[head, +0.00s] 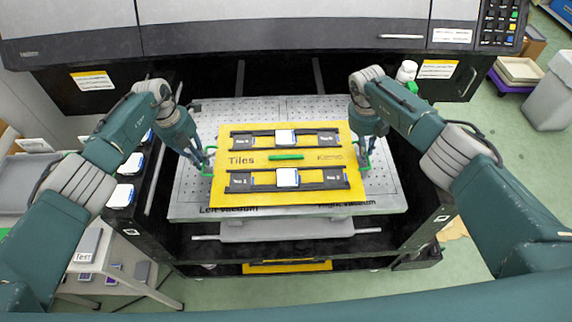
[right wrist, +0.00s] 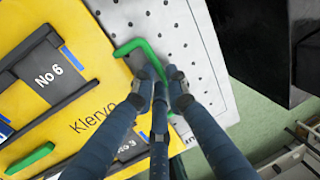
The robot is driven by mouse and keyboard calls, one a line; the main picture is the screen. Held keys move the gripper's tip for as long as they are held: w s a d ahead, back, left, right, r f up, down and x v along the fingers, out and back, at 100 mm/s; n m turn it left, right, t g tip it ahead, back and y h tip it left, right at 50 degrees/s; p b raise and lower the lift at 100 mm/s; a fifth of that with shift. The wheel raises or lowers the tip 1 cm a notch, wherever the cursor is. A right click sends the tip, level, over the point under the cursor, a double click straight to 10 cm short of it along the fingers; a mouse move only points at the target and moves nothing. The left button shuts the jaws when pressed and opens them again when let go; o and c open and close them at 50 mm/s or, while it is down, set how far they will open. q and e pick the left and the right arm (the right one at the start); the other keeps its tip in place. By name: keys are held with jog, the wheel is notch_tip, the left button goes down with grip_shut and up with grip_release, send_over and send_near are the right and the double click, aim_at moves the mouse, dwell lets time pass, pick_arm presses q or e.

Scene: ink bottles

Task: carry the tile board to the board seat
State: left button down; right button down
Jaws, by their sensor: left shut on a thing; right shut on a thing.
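The yellow tile board (head: 240,196) lies over the perforated grey plate (head: 190,190) of the printer; I cannot tell whether it touches the plate. It bears two dark racks with tiles and a green bar (head: 286,156) in the middle. My left gripper (head: 204,163) is shut on the board's left green handle (head: 208,152). My right gripper (head: 367,160) is shut on the right green handle (head: 371,147). The right wrist view shows the board (right wrist: 100,25), the right handle (right wrist: 140,47) and the right gripper (right wrist: 160,84) closed around its end. No part is clearly identifiable as the board seat.
The printer's dark body (head: 280,25) spans the back, close behind the plate. A white bottle (head: 406,71) stands near my right arm. A side table (head: 120,262) with small items is at the lower left. A grey bin (head: 550,95) stands at the far right.

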pick_arm(q)
jog(key=shift+w+f+b, duration=0.1)
jog(key=shift+f+b, duration=0.2)
jog(key=shift+f, duration=0.3)
pick_arm(e)
jog(key=shift+w+d+f, duration=0.1)
jog(key=shift+f, duration=0.5)
pick_arm(q)
jog(key=c, duration=1.7)
grip_release()
jog(key=shift+r, duration=0.2)
jog(key=shift+c, duration=0.2)
pick_arm(e)
jog(key=c, duration=1.7)
grip_release()
jog(key=shift+r, duration=0.2)
jog(key=shift+c, duration=0.2)
pick_arm(q)
jog(key=shift+r, duration=0.1)
